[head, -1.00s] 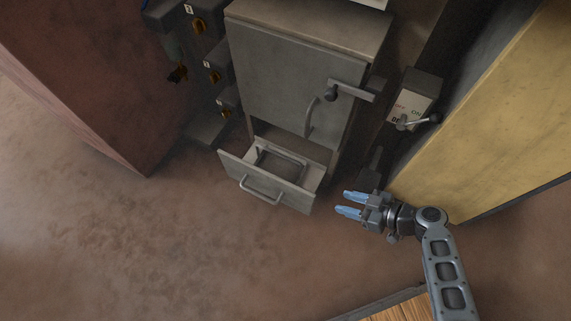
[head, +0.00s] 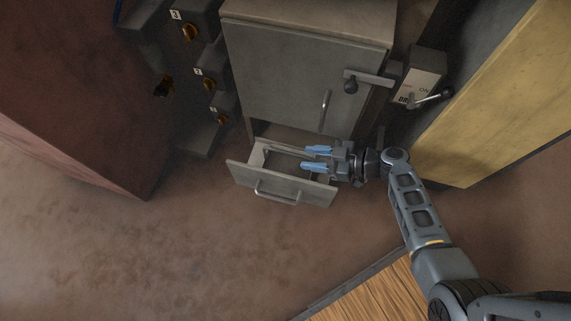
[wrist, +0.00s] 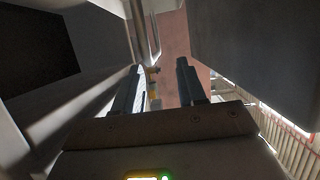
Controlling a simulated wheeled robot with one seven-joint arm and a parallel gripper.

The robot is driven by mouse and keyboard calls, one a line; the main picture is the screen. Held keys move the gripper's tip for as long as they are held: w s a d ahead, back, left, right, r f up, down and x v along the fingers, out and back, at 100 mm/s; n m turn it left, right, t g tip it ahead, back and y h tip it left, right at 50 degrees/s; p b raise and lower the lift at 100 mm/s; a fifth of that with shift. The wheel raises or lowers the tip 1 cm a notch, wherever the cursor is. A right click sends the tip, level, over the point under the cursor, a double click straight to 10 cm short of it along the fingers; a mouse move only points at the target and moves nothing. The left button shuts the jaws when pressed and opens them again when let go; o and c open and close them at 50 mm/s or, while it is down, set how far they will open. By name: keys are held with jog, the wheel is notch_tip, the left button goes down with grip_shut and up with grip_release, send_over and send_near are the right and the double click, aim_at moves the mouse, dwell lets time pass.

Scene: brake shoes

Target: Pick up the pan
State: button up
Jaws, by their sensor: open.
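A small cabinet has its bottom drawer (head: 282,190) pulled out. A grey pan-like piece (head: 285,151) shows inside the drawer toward the back, partly hidden by my gripper and the cabinet front. My gripper (head: 303,158) is over the right part of the drawer, with its two blue fingers apart and pointing left. Nothing is between the fingers. I cannot tell how high they are above the pan. In the wrist view the two dark fingers (wrist: 160,68) are spread, with grey metal walls close on both sides; the pan is not clearly recognisable there.
The grey cabinet (head: 300,70), with its door shut, stands right above the drawer. A lever switch box (head: 424,75) and a yellow panel (head: 505,100) are to the right. Numbered knobs (head: 190,32) and a reddish block (head: 75,90) are to the left. The floor in front is clear.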

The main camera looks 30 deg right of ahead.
aim_at(294, 154)
jog(key=x, duration=0.3)
jog(key=b+x, duration=0.1)
jog(key=x, duration=0.2)
jog(key=shift+w+d+r, duration=0.2)
jog(key=shift+w+d, duration=0.05)
grip_shut()
dwell(1.2)
